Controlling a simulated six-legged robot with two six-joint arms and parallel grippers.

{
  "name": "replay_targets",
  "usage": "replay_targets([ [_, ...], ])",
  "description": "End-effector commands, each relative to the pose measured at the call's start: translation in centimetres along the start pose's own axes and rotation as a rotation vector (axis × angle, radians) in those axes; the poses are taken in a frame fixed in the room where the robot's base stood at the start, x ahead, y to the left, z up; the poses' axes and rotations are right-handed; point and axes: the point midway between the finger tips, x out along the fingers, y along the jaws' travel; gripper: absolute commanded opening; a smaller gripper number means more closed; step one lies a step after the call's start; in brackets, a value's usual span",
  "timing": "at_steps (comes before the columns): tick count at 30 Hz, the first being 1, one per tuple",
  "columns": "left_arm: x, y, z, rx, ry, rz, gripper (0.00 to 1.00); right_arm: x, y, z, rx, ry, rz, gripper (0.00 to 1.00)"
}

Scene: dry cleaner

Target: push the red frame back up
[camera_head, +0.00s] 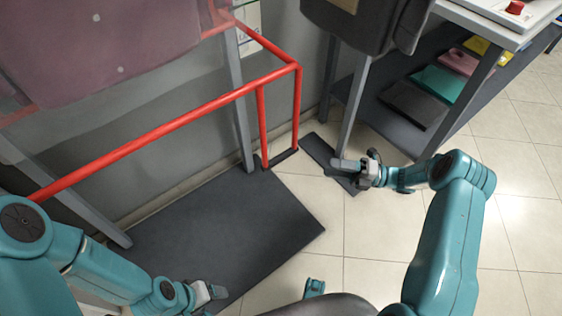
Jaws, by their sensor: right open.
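The red frame (170,125) is made of tubes and runs from the lower left to a corner at upper middle. Two red uprights go down from that corner to a dark foot near the floor. My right gripper (345,166) is open, low over the floor to the right of the frame and apart from it. It is close to a grey table leg. My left gripper (212,292) is at the bottom left, over the edge of a dark mat and below the frame's bar. Its jaws are too small to read. The frame's left end is hidden by my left arm.
A dark mat (215,225) lies on the tiled floor under the frame. A grey table leg (354,105) stands at upper middle. A low shelf (395,125) holds folded cloths at the right. The tiled floor (525,190) at the right is clear.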

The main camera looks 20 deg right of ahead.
Motion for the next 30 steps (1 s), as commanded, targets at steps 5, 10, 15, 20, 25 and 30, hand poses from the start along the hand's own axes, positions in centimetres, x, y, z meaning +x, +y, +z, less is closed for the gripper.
replay_targets([
  [5, 0.0, 0.0, 0.0, 0.000, 0.000, 0.000, 0.68, 2.1, 0.1, 0.0, 0.001, 0.004, 0.002, 0.48],
  [10, 0.2, -0.1, 0.0, 0.000, 0.000, 0.000, 0.68, 6.0, 0.0, 0.1, 0.001, 0.006, 0.002, 0.48],
  [15, 0.6, -0.2, 0.0, 0.000, 0.000, 0.000, 0.68, 10.1, -0.1, 0.2, 0.000, 0.006, 0.001, 0.48],
  [20, 0.9, -0.3, 0.0, 0.000, 0.000, 0.000, 0.68, 13.3, -0.1, 0.2, 0.000, 0.005, 0.001, 0.48],
  [25, 1.1, -0.4, 0.0, 0.000, 0.000, 0.000, 0.68, 15.4, -0.1, 0.2, -0.001, 0.003, 0.000, 0.48],
  [30, 1.1, -0.4, 0.0, 0.000, 0.000, 0.000, 0.68, 16.1, 0.0, 0.3, 0.000, 0.001, 0.001, 0.48],
])
